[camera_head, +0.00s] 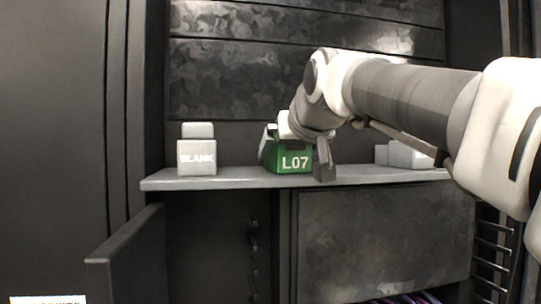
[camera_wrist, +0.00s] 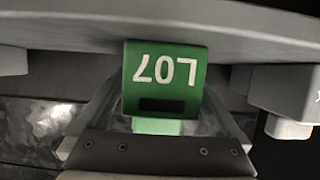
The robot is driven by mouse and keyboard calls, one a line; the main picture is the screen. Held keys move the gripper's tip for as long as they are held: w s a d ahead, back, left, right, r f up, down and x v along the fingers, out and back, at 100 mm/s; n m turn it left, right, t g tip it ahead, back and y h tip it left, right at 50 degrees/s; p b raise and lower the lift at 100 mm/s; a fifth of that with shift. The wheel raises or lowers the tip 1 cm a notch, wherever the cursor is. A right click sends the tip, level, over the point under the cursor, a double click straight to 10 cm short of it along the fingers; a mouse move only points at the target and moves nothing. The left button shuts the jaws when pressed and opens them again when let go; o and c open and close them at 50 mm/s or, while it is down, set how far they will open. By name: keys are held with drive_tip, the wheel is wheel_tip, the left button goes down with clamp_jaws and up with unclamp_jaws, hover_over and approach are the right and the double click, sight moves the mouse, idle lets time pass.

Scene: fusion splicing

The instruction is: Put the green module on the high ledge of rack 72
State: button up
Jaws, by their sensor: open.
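The green module (camera_head: 291,160), marked L07, sits on the grey ledge (camera_head: 240,178) in the head view, partly hidden by my arm. In the wrist view the green module (camera_wrist: 165,80) appears upside down, centred ahead of my gripper. My gripper (camera_head: 322,165) is at the ledge, in front of and beside the module. In the wrist view its fingers (camera_wrist: 160,115) stand apart to the left and right of the module's near part, with gaps visible. I cannot see any label reading 72.
A white block marked BLANK (camera_head: 197,157) stands on the ledge to the left. More pale blocks (camera_head: 405,154) stand to the right, partly behind my arm. A dark panel (camera_head: 130,255) juts out below the ledge at left. The ledge between BLANK and the module is clear.

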drive_tip(key=b+v, duration=0.1)
drive_tip(key=v, duration=1)
drive_tip(key=shift+f, duration=0.1)
